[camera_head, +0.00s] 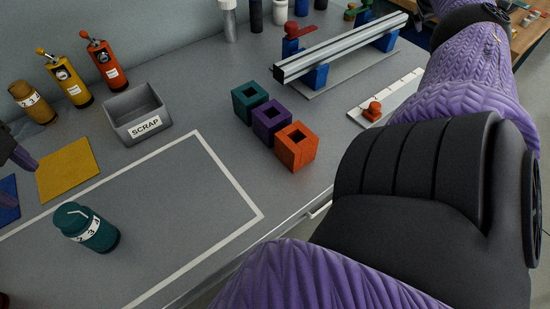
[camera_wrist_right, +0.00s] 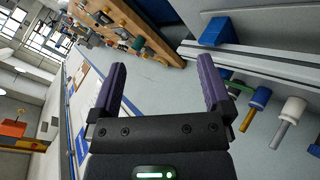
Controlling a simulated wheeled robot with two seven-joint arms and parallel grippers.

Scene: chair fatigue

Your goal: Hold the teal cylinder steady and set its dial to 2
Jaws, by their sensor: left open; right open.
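The teal cylinder (camera_head: 98,235) stands on the grey table inside the white-taped outline, at the lower left of the head view. It has a teal dial cap (camera_head: 70,215) and a white band with numbers, of which 2, 3 and 4 seem to show. I cannot tell which number is set. My left gripper (camera_head: 20,157) shows only in part at the left edge, above and left of the cylinder and apart from it. It is open. My right gripper (camera_wrist_right: 157,80) is open and empty in the right wrist view, far from the cylinder.
A grey SCRAP bin (camera_head: 136,112), a yellow mat (camera_head: 68,168) and a blue mat (camera_head: 8,200) lie behind the cylinder. Teal, purple and orange (camera_head: 296,148) blocks stand right of the outline. A metal rail (camera_head: 340,48) lies at the back right. Table around the cylinder is clear.

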